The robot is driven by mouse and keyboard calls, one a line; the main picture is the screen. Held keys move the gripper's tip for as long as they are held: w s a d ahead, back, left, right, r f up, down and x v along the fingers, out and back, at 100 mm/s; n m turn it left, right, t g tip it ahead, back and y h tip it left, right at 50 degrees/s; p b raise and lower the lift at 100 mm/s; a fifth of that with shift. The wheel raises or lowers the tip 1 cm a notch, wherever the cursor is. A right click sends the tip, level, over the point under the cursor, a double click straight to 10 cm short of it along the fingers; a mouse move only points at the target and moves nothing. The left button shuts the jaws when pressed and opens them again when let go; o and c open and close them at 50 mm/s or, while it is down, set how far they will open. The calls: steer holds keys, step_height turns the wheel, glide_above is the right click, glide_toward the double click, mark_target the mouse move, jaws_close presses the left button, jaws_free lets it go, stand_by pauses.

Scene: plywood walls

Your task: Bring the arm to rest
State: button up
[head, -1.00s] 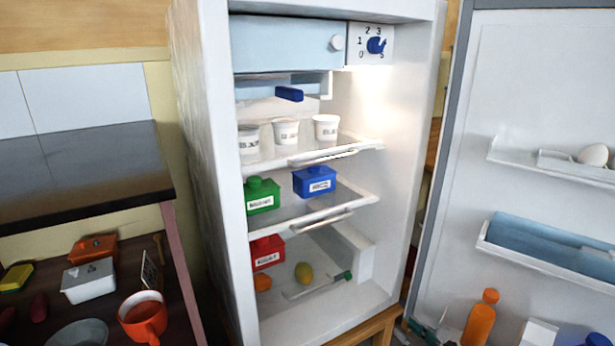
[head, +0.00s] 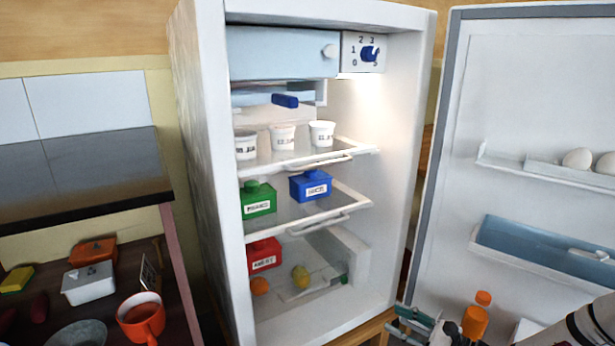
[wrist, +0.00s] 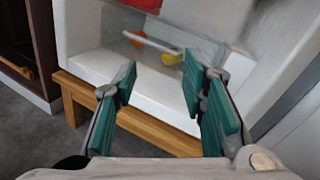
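My gripper (head: 408,324) shows at the bottom right of the head view, in front of the fridge's lower right corner, with my pale arm reaching in from the right. In the wrist view my gripper (wrist: 160,80) has its two teal-padded fingers well apart, with nothing between them. Beyond the fingertips are the white fridge floor (wrist: 110,68) and a wooden stand (wrist: 150,131) under it. The gripper appears outside the fridge; its exact distance from it is hard to tell.
The open fridge (head: 205,170) holds white cups (head: 283,138), a green box (head: 258,199), a blue box (head: 311,185), a red box (head: 264,255) and a lemon (head: 301,277). Its door (head: 450,150) stands open at right. An orange bottle (head: 475,318) is near my gripper.

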steer(key=s+a+r+n+g+h, duration=0.2)
steer(key=s+a+r+n+g, duration=0.45)
steer(key=s+r+n, duration=0.35)
steer(key=s+a+r+n+g+h, duration=0.2)
steer(key=s+a+r+n+g, duration=0.45)
steer(key=r, duration=0.65)
steer(key=s+d+r+n+t+h, duration=0.1)
steer(key=s+d+r+n+h, duration=0.15)
steer(key=s, duration=0.55)
steer(key=s+d+r+n+h, duration=0.1)
steer(key=s+d+r+h, duration=0.25)
steer(key=s, duration=0.55)
steer(key=s+d+r+n+t+h, duration=0.1)
steer(key=s+d+r+n+h, duration=0.2)
steer(key=s, duration=0.5)
step_height(320, 180, up, 34)
steer(key=t+p, duration=0.4)
steer(key=p, duration=2.9)
steer(key=shift+f+h, duration=0.25)
steer(key=shift+h, duration=0.05)
steer(key=shift+w+f, duration=0.1)
steer(key=shift+w, duration=0.05)
